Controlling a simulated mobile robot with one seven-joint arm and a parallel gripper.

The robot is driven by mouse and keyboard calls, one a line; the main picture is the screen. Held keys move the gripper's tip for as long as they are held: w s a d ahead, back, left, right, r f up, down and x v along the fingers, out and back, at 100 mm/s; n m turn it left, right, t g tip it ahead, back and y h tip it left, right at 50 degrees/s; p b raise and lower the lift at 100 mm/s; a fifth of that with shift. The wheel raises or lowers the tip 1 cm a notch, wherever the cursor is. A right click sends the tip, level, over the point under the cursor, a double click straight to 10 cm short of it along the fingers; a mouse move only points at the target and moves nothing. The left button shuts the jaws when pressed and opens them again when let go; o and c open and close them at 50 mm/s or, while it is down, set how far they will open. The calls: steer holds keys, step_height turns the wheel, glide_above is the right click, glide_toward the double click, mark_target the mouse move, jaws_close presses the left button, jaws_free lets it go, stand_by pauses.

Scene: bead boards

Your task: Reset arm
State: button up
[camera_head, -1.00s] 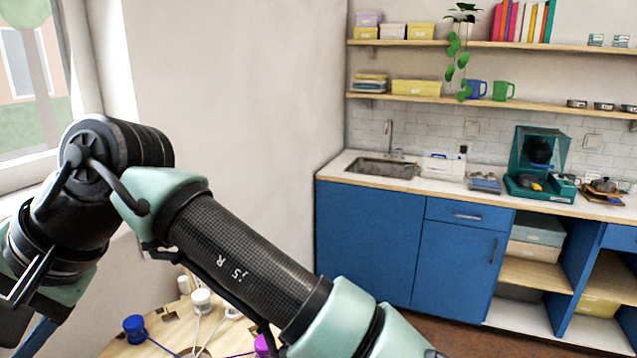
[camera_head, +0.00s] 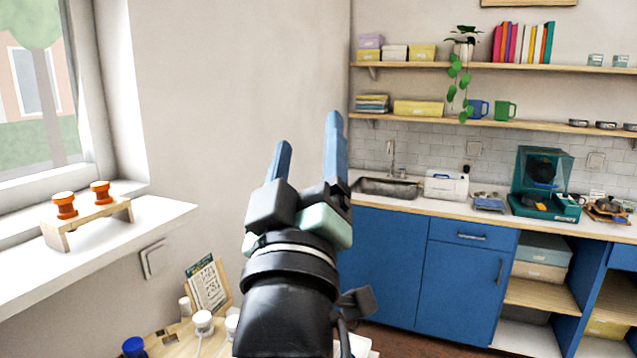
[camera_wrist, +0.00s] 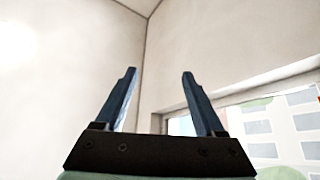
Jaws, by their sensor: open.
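My gripper (camera_head: 308,150) is raised in the middle of the head view, its two blue fingers pointing up and spread apart. Nothing is between them. In the wrist view my gripper (camera_wrist: 158,90) is also open and empty, facing the bare wall corner and the upper part of a window. It touches nothing that I can see. My wrist hides part of the round-topped work surface below it.
A wooden bead board (camera_head: 210,318) with white and blue spools lies low in front, partly hidden. A wooden stand (camera_head: 88,222) with two orange spools sits on the windowsill at left. A blue kitchen counter (camera_head: 375,260) stands at right, with shelves above.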

steer(key=d+f+m+g, duration=0.3)
steer(key=f+m+g, duration=0.3)
steer(key=f, duration=0.9)
steer(key=s+r+t, duration=0.5)
steer(key=s+r, duration=0.2)
steer(key=r, duration=0.5)
steer(key=s+r+t, duration=0.4)
steer(key=s+r, duration=0.2)
steer(key=r, duration=0.6)
steer(key=shift+s+r+m+t, duration=0.15)
steer(key=shift+s+m+t, duration=0.2)
steer(key=shift+m+t, duration=0.05)
